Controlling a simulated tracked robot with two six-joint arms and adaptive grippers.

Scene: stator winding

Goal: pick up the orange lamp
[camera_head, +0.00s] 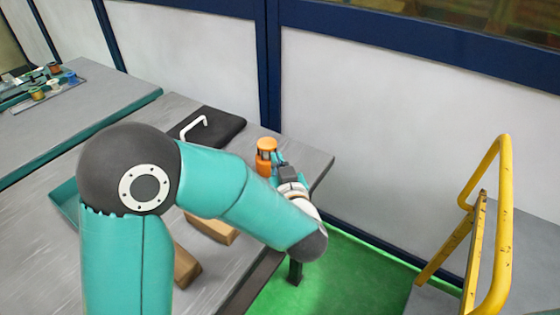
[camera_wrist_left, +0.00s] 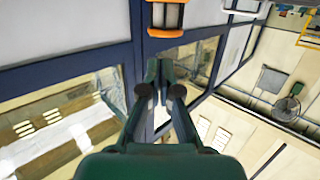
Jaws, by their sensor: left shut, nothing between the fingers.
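The orange lamp (camera_head: 265,157) stands upright near the far right corner of the grey table. Its lower part is partly hidden by my left gripper (camera_head: 281,163). In the left wrist view only part of the orange lamp (camera_wrist_left: 164,18) shows, at the top edge, beyond the fingertips. There my left gripper (camera_wrist_left: 158,72) has its fingers together, with nothing between them. It is beside the lamp, to its right in the head view; I cannot tell whether they touch. My right gripper is in neither view.
A black case (camera_head: 222,121) with a white handle lies left of the lamp. Brown blocks (camera_head: 214,229) lie nearer on the table, partly hidden by my left arm. A tray of small coloured parts (camera_head: 47,93) is at far left. A yellow railing (camera_head: 503,200) stands at right.

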